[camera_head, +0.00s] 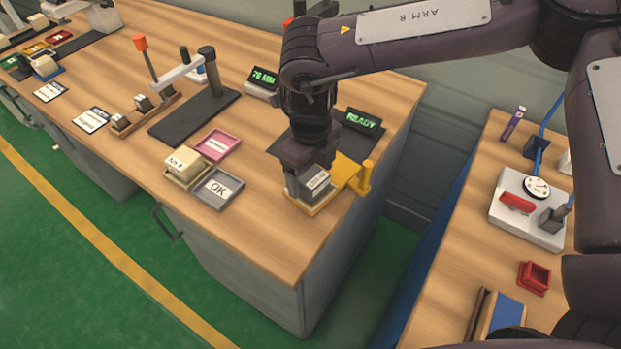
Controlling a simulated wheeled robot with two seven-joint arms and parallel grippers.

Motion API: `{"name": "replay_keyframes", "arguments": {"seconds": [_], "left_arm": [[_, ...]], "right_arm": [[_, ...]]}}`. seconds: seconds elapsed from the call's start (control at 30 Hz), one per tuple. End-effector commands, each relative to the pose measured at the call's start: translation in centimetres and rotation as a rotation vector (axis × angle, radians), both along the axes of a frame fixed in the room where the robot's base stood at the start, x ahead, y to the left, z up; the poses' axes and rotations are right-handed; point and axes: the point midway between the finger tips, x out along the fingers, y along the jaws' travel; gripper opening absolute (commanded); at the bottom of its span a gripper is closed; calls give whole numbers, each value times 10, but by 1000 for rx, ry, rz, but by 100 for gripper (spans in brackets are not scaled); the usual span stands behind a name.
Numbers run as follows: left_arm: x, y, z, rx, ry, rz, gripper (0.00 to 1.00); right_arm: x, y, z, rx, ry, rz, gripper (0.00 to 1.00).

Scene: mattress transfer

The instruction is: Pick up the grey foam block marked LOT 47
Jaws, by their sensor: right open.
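A grey block (312,189) with a white label sits in a yellow fixture (334,196) near the front right corner of the long wooden bench. The label's print is too small to read surely. My right gripper (306,166) points down directly over this block, with its fingers at the block's top. It is open. It hides the back and part of the top of the block, and I cannot tell whether the fingers touch it. My left gripper is not in view.
A display reading READY (362,121) stands behind the fixture. A second bench (456,246) lies across a gap to the right.

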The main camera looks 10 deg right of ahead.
Motion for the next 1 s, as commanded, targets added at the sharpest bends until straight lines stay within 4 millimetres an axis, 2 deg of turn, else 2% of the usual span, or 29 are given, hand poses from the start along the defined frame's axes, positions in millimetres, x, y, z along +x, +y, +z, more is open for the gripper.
{"name": "replay_keyframes", "arguments": {"seconds": [0.13, 0.4, 0.77, 1.0], "left_arm": [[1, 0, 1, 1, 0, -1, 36], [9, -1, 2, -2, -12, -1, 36], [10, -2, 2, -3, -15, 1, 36], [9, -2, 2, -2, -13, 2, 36]], "right_arm": [[0, 0, -17, -1, 0, 0, 78], [0, 0, -21, 1, -1, 0, 78], [0, 0, -20, 1, -1, -1, 32], [0, 0, -20, 1, -1, -1, 30]]}}
